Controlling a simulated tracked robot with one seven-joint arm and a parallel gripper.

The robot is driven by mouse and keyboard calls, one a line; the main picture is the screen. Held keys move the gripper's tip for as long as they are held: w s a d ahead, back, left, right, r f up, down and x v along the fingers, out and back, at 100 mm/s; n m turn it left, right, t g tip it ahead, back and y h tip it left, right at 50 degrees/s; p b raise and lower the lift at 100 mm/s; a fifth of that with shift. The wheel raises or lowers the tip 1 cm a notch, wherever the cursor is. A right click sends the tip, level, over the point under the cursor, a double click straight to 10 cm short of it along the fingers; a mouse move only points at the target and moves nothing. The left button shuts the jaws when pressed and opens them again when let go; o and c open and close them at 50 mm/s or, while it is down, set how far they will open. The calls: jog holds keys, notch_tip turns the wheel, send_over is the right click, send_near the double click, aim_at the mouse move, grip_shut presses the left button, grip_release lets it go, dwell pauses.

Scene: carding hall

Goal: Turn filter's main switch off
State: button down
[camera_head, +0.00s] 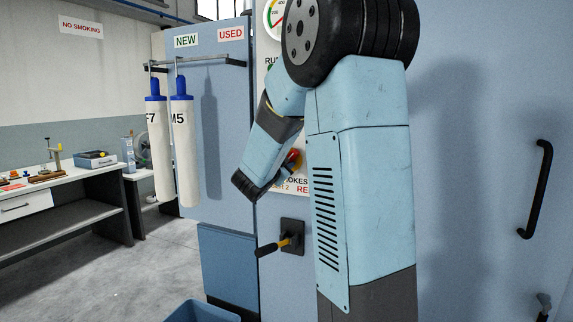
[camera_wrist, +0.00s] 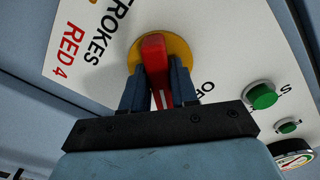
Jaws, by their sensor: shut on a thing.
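The main switch is a red handle (camera_wrist: 154,52) on a round yellow disc (camera_wrist: 181,50), set in a white panel (camera_wrist: 90,55). My gripper (camera_wrist: 158,88) is shut on the red handle, with one dark finger on each side of it. Lettering starting with "OF" is beside the disc, partly hidden. In the head view the red and yellow switch (camera_head: 293,160) shows only in part behind my arm. My gripper's fingers are hidden there, so the handle's exact setting cannot be told from that view.
Green buttons (camera_wrist: 262,96) and a gauge (camera_wrist: 294,156) are near the switch. Below the panel is a lever with a black grip (camera_head: 267,249). Two white filter cartridges (camera_head: 183,150) hang from a rack (camera_head: 215,61) at left. A blue bin (camera_head: 200,311) stands on the floor.

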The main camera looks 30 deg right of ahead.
jog(key=n, duration=0.4)
jog(key=shift+a+f+n, duration=0.1)
jog(key=shift+f+n, duration=0.1)
jog(key=shift+n, duration=1.7)
jog(key=shift+r, duration=0.1)
jog(key=c, duration=1)
grip_release()
jog(key=shift+o, duration=0.2)
jog(key=v, duration=1.3)
jog(key=shift+s+a, duration=0.2)
jog(key=shift+a, duration=0.1)
